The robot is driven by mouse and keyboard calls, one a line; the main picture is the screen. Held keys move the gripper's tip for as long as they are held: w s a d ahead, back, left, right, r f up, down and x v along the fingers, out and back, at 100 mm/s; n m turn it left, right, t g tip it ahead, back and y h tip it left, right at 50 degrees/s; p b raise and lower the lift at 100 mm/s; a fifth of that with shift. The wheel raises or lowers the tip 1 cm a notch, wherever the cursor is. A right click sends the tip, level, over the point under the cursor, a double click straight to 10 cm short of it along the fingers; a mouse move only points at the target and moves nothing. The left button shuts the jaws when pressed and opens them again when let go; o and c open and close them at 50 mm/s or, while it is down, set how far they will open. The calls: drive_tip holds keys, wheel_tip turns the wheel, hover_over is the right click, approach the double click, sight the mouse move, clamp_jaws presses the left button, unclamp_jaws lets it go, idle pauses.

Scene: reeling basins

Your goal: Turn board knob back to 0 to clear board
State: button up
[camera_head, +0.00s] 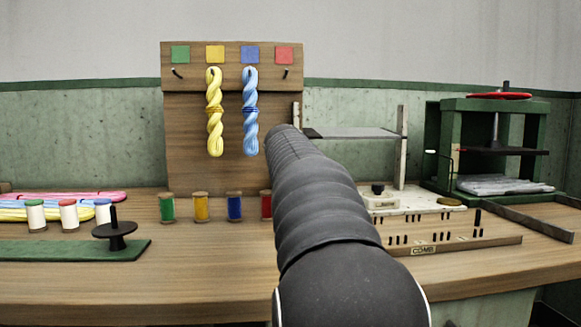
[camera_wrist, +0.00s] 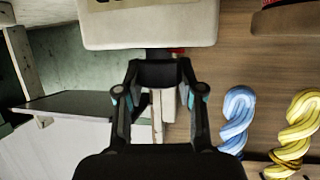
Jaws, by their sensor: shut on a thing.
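My gripper (camera_wrist: 158,76) is pointed at a cream block (camera_wrist: 150,24) at the top of the wrist view. Its fingers are shut on a small dark piece (camera_wrist: 158,54) at the edge of that block, seemingly the knob. The jaws hide most of it, and no 0 mark or dial setting is readable. Part of a dark marking shows on the block at the picture's top edge. In the head view my arm hides the gripper and whatever it holds. A cream board with a black knob (camera_head: 378,190) stands right of my arm; I cannot tell whether it is the same one.
A yellow skein (camera_head: 214,112) and a blue skein (camera_head: 250,112) hang on the wooden panel. Several thread spools (camera_head: 234,207) stand below it. A grey shelf plate (camera_head: 355,132), a comb rack (camera_head: 450,236) and a green press (camera_head: 436,155) are at right.

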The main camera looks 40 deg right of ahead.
drive_tip(key=shift+n+t+y+p, duration=0.3)
drive_tip(key=shift+n+t+y, duration=0.4)
drive_tip(key=shift+n+y, duration=0.25)
drive_tip(key=shift+d+f+n+t+y+b, duration=0.15)
drive_tip(key=shift+n+t+y+b, duration=0.35)
drive_tip(key=shift+n+y, duration=0.45)
drive_tip(key=n+y+b, duration=0.2)
drive_tip(key=n+y, duration=0.1)
drive_tip(key=shift+f+t+y, duration=0.1)
drive_tip(key=shift+t+y, duration=0.2)
drive_tip(key=shift+t, duration=0.1)
drive_tip(key=shift+n+y+b, duration=0.3)
drive_tip(key=shift+n+y, duration=0.6)
drive_tip(key=shift+y, duration=0.1)
drive_tip(key=n+y+p, duration=0.2)
drive_tip(key=r+n+g+y+p, duration=0.1)
drive_tip(key=n+y+p, duration=0.1)
drive_tip(key=y, duration=0.1)
drive_tip(key=n+g+y+p, duration=0.1)
drive_tip(key=n+y+p, duration=0.1)
drive_tip(key=n+p, duration=0.1)
drive_tip(key=shift+f+g+y+p, duration=0.1)
drive_tip(key=shift+g+y+p, duration=0.25)
drive_tip(key=shift+p, duration=0.25)
drive_tip(key=shift+f+n+g+y+p, duration=0.15)
drive_tip(key=shift+n+g+y+p, duration=0.2)
drive_tip(key=shift+n+y+p, duration=0.3)
drive_tip(key=shift+f, duration=0.15)
